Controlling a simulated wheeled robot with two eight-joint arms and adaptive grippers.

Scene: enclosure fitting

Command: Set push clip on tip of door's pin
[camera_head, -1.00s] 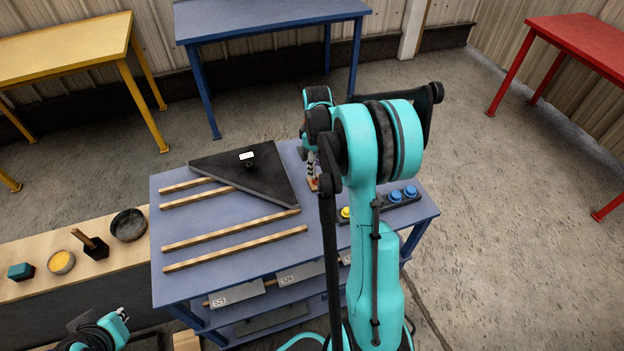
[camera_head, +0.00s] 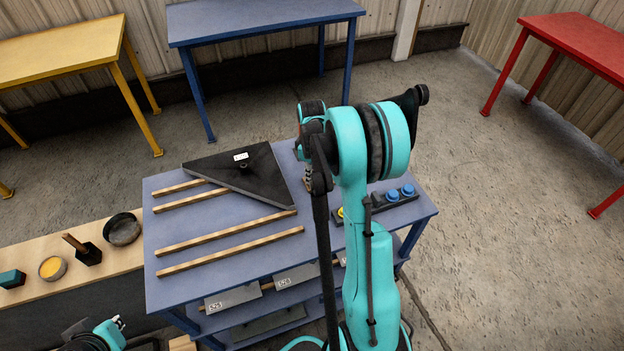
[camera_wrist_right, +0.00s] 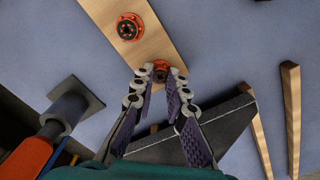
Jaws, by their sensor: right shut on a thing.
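The door is a dark triangular panel (camera_head: 268,188) lying on the blue-grey table, with a small black pin (camera_head: 244,166) standing on it near a white label. In the right wrist view, a round orange-and-black push clip (camera_wrist_right: 161,66) sits between the fingertips of my right gripper (camera_wrist_right: 158,78), which is shut on it, at a wooden strip (camera_wrist_right: 150,48). A second such clip (camera_wrist_right: 128,27) sits farther along the strip. In the head view my right gripper (camera_head: 309,180) is mostly hidden behind its arm, right of the door. My left gripper (camera_head: 118,323) is at bottom left, too small to read.
Wooden bars (camera_head: 230,250) lie on the table. A side bench (camera_head: 40,272) carries a dark bowl (camera_head: 124,229) and other small containers. A grey cylinder (camera_wrist_right: 68,108) stands left in the wrist view.

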